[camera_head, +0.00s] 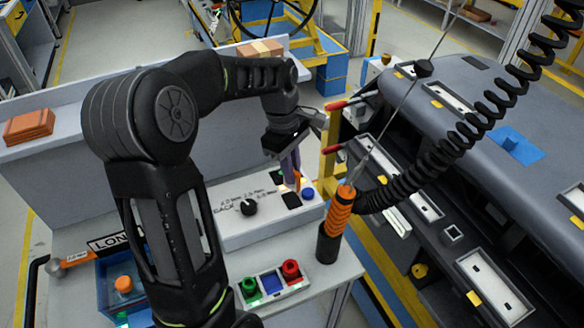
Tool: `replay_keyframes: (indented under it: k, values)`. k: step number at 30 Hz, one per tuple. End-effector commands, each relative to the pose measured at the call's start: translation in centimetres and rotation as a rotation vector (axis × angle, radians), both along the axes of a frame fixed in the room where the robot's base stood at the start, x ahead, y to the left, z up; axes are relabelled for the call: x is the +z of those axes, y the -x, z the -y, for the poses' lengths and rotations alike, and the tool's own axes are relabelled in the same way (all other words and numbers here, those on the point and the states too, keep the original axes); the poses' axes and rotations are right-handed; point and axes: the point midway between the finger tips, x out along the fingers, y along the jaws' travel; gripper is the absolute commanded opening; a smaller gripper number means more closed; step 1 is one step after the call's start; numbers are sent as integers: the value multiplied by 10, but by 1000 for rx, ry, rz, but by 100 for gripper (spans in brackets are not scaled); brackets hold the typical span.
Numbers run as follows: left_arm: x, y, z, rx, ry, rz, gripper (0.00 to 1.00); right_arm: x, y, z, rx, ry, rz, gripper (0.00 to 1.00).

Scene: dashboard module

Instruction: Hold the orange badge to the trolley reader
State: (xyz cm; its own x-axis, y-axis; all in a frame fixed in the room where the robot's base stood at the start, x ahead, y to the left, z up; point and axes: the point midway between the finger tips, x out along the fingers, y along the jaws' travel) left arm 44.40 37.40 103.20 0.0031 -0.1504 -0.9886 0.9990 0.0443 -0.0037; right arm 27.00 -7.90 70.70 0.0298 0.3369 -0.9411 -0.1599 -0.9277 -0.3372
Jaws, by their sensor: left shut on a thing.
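My left arm reaches in from the left, and my left gripper (292,172) points down over the light-coloured control box on the trolley. It is shut on a small orange piece, the orange badge (298,181), which shows only as a narrow strip at the fingertips. A black square pad, seemingly the reader (291,201), lies on the box's top just below the badge. I cannot tell whether the badge touches it. My right gripper is not in view.
The control box (240,238) carries a black knob (249,207) and a blue button (308,194). An orange-handled tool (341,212) stands in a black holder at right, under a coiled cable (437,160). The dashboard (480,120) fills the right.

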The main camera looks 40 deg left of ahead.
Motion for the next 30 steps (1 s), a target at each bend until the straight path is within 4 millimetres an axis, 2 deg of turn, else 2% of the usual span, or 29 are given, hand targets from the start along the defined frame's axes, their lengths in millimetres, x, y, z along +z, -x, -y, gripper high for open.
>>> replay_keyframes:
  k: [3, 12, 30]
  values:
    - [-12, 0, 0, 0, 0, 0, 0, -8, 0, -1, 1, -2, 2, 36]
    - [-26, 0, 0, 0, 0, 0, 0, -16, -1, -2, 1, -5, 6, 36]
    - [-27, 0, 0, 0, 0, 1, 0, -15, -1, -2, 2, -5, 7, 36]
